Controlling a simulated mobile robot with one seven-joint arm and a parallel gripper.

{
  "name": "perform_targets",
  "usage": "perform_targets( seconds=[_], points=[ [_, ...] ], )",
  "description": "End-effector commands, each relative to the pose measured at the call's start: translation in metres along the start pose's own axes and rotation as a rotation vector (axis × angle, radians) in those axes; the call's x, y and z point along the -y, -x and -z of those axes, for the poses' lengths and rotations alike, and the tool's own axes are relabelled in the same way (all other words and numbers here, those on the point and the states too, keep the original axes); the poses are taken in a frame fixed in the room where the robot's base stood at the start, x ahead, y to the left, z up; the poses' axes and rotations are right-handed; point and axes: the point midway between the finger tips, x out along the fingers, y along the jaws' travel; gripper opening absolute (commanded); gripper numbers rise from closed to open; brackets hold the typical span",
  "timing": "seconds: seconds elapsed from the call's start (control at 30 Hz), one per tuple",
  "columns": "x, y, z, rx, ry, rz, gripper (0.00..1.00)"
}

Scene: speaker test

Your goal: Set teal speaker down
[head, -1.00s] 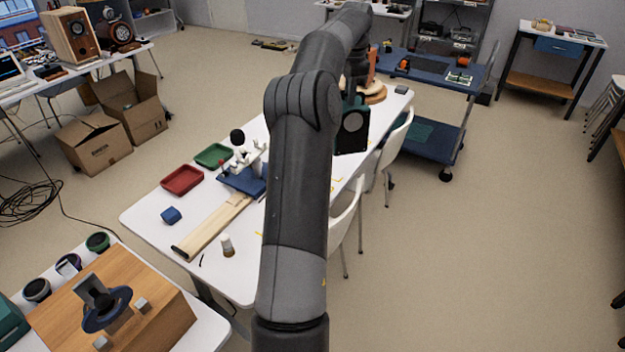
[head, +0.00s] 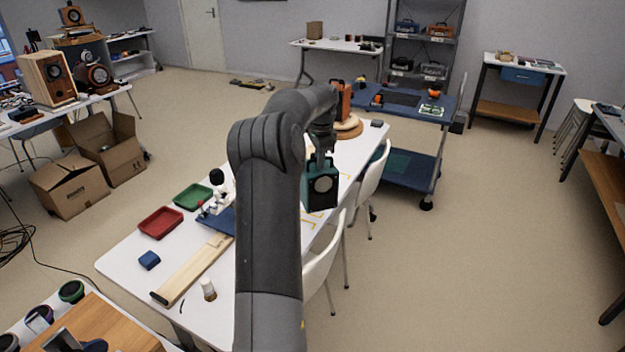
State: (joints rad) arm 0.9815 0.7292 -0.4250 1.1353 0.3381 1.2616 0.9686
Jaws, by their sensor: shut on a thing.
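Yellow marks (head: 312,222) lie on the table just below the speaker. I cannot tell whether the speaker's base touches the table. My arm hides the middle of the table.
White chairs (head: 322,272) stand along the table's right side. A red tray (head: 160,222), a green tray (head: 193,196), a blue block (head: 149,260) and a wooden board (head: 190,270) occupy the left part. A round wooden stack (head: 349,128) is at the far end. A blue cart (head: 400,115) stands behind.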

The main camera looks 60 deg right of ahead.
Motion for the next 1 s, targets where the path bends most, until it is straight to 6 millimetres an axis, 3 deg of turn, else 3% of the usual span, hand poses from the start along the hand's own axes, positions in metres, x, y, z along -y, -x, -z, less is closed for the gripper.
perform_targets(
  seconds=[0.5,0.77,1.0],
  points=[
    [0.058,-0.056,-0.063,-0.001,0.002,0.003,0.00],
    [0.064,-0.066,-0.070,-0.001,-0.001,0.004,0.00],
    [0.061,-0.095,-0.070,0.000,0.000,0.003,0.00]
  ],
)
